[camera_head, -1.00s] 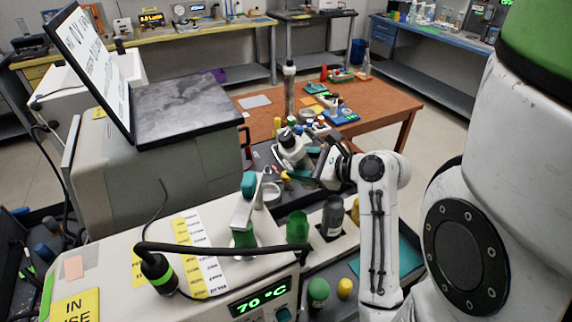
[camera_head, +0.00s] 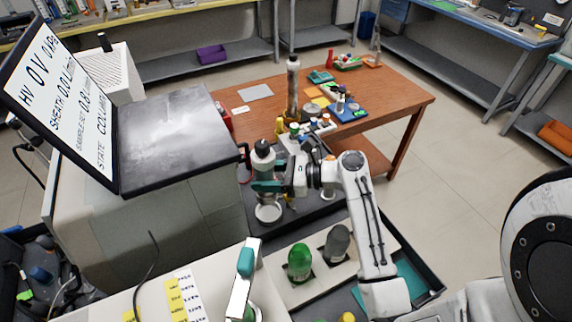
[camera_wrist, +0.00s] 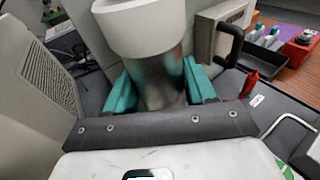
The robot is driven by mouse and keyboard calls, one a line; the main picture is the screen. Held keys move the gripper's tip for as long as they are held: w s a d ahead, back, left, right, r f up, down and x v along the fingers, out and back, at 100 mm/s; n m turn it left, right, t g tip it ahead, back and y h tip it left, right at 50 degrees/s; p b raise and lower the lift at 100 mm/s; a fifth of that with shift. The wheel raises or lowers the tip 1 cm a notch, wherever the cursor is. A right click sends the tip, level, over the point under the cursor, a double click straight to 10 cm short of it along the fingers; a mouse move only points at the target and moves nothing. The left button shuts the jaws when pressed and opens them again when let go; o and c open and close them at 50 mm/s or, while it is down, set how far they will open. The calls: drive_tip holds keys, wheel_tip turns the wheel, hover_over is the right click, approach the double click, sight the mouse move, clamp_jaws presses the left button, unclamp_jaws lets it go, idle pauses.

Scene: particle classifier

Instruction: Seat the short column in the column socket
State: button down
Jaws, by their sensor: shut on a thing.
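My gripper (camera_head: 268,187) is shut on the short column (camera_head: 263,155), a pale and grey cylinder with a dark top. It stands roughly upright between the teal fingers, beside the right side of the big instrument. In the wrist view my gripper (camera_wrist: 160,88) has a teal finger on each side of the column's shiny metal body (camera_wrist: 160,75); its wide white collar is nearest the top edge. A round whitish ring or dish (camera_head: 268,214) shows below the gripper, apart from the column as far as I can tell. I cannot identify the column socket for certain.
The big instrument (camera_head: 170,135) with a tilted screen (camera_head: 62,95) stands left. A pale rack (camera_head: 318,272) holds a green bottle (camera_head: 300,262) and a grey one (camera_head: 337,243) in front. A tall column (camera_head: 292,88) stands on the brown table (camera_head: 395,98) behind.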

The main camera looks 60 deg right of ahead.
sight(268, 197)
drive_tip(key=shift+d+r, duration=0.1)
drive_tip(key=shift+r+p, duration=0.15)
drive_tip(key=shift+p, duration=0.35)
drive_tip(key=shift+f+b, duration=1.35)
drive_tip(key=shift+f, duration=1.65)
drive_tip(key=shift+p, duration=1.25)
drive_tip(key=shift+f+b, duration=0.6)
drive_tip(key=shift+f, duration=1.1)
